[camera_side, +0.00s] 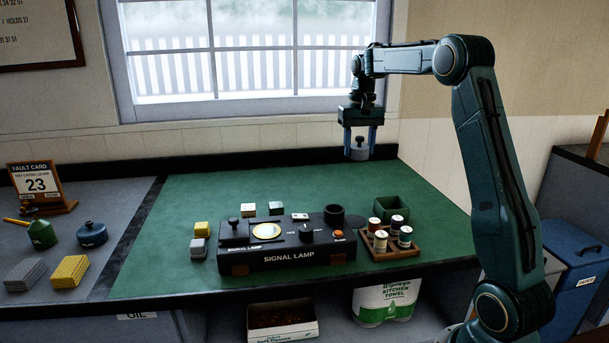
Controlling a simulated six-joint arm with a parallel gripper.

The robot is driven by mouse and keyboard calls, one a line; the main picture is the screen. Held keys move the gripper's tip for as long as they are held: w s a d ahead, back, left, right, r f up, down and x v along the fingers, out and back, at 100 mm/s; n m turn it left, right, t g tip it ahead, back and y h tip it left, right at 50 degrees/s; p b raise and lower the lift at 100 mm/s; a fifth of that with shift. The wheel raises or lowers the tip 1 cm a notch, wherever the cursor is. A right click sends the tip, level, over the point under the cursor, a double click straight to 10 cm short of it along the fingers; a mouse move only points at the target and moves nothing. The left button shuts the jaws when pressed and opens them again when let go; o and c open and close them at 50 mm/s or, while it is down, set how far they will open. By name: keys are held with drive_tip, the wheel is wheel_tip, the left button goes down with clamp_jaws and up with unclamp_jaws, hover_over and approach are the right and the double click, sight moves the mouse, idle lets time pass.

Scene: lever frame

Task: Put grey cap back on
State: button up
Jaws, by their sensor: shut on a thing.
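My gripper (359,143) is shut on the grey cap (358,153), which has a small knob on top. It holds the cap upright, high above the back of the green work mat (220,189). The black signal lamp box (290,257) stands below and to the left, near the front of the mat. On its top are a round pale lens (266,231), a dark knob at the left, a dial in the middle, an orange button (337,234) and a dark open cylinder (333,214) at the back right. The cap is well apart from the box.
A wooden rack (392,249) of several spools and a green open box (391,208) stand right of the lamp box. Small yellow, grey, white and green blocks sit left of and behind it. The back of the mat is clear.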

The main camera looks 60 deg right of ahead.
drive_tip(key=a+f, duration=0.3)
drive_tip(key=a, duration=0.8)
drive_tip(key=shift+w+f, duration=0.35)
drive_tip(key=shift+f, duration=0.05)
drive_tip(key=shift+f, duration=0.15)
drive_tip(key=shift+f, duration=2.95)
drive_tip(key=shift+f, duration=0.25)
drive_tip(key=o, duration=1.5)
